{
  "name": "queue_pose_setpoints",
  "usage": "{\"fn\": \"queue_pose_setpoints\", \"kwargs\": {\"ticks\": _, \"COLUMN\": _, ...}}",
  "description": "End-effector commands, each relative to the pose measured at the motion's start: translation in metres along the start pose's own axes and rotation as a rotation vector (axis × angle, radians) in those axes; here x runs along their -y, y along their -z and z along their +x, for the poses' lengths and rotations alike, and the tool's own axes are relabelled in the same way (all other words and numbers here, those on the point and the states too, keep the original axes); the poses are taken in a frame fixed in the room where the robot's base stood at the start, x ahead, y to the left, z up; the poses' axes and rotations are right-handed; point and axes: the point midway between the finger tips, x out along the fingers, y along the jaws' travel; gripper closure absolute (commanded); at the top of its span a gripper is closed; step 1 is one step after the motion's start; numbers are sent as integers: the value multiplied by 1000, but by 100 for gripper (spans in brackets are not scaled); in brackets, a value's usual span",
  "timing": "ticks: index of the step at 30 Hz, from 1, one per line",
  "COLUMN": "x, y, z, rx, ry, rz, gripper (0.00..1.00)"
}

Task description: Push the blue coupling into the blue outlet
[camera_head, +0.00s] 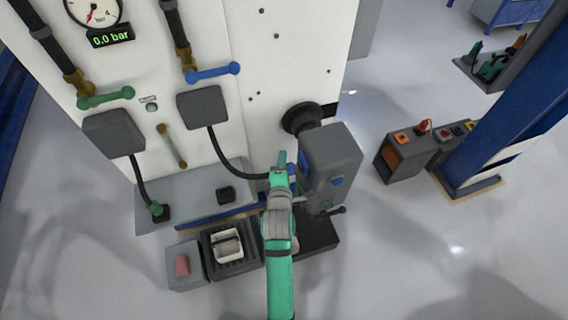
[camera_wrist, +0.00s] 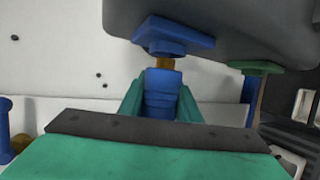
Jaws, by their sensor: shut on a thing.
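My gripper (camera_wrist: 162,100) is shut on the blue coupling (camera_wrist: 162,88), with a green finger on each side of it. The coupling's brass tip (camera_wrist: 164,63) points at the blue outlet (camera_wrist: 175,36) on the underside of the grey housing (camera_wrist: 230,20). The tip meets or overlaps the outlet's edge in the picture; I cannot tell whether it is inside. A blue band of the coupling still stands apart below the outlet. In the head view my gripper (camera_head: 284,168) is at the left side of the grey housing (camera_head: 335,155), and the coupling is mostly hidden there.
A green outlet (camera_wrist: 257,67) sits to the right on the same housing. A black hose (camera_head: 235,172) runs from a grey box (camera_head: 203,106) to my gripper. A green coupling (camera_head: 157,209) stands on the grey ledge, beside an empty-looking black holder (camera_head: 226,194). Trays (camera_head: 233,266) lie below.

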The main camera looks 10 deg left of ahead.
Motion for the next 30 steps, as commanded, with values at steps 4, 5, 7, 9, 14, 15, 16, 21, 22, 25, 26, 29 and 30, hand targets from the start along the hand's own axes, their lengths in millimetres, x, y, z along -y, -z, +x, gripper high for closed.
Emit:
{"fn": "queue_pose_setpoints", "kwargs": {"ticks": 4, "x": -1, "y": -1, "z": 1, "rx": 1, "ry": -1, "rz": 0, "gripper": 97}}
{"fn": "queue_pose_setpoints", "kwargs": {"ticks": 5, "x": -1, "y": -1, "z": 1, "rx": 1, "ry": -1, "rz": 0, "gripper": 97}}
{"fn": "queue_pose_setpoints", "kwargs": {"ticks": 7, "x": -1, "y": -1, "z": 1, "rx": 1, "ry": -1, "rz": 1, "gripper": 97}}
{"fn": "queue_pose_setpoints", "kwargs": {"ticks": 9, "x": 0, "y": -1, "z": 0, "rx": 1, "ry": 0, "rz": 1, "gripper": 97}}
{"fn": "queue_pose_setpoints", "kwargs": {"ticks": 14, "x": 0, "y": -1, "z": 0, "rx": 2, "ry": -1, "rz": 1, "gripper": 97}}
{"fn": "queue_pose_setpoints", "kwargs": {"ticks": 15, "x": 0, "y": -2, "z": 0, "rx": 2, "ry": -1, "rz": 1, "gripper": 97}}
{"fn": "queue_pose_setpoints", "kwargs": {"ticks": 16, "x": 0, "y": -2, "z": 0, "rx": 2, "ry": -1, "rz": 1, "gripper": 97}}
{"fn": "queue_pose_setpoints", "kwargs": {"ticks": 21, "x": 0, "y": -5, "z": 2, "rx": 2, "ry": -1, "rz": 1, "gripper": 97}}
{"fn": "queue_pose_setpoints", "kwargs": {"ticks": 22, "x": 0, "y": -6, "z": 2, "rx": 2, "ry": -1, "rz": 0, "gripper": 97}}
{"fn": "queue_pose_setpoints", "kwargs": {"ticks": 25, "x": 0, "y": -7, "z": 2, "rx": 2, "ry": -1, "rz": 0, "gripper": 97}}
{"fn": "queue_pose_setpoints", "kwargs": {"ticks": 26, "x": 0, "y": -8, "z": 3, "rx": 2, "ry": -1, "rz": 0, "gripper": 97}}
{"fn": "queue_pose_setpoints", "kwargs": {"ticks": 29, "x": 0, "y": -9, "z": 3, "rx": 1, "ry": -1, "rz": 1, "gripper": 97}}
{"fn": "queue_pose_setpoints", "kwargs": {"ticks": 30, "x": 0, "y": -10, "z": 3, "rx": 1, "ry": -1, "rz": 1, "gripper": 97}}
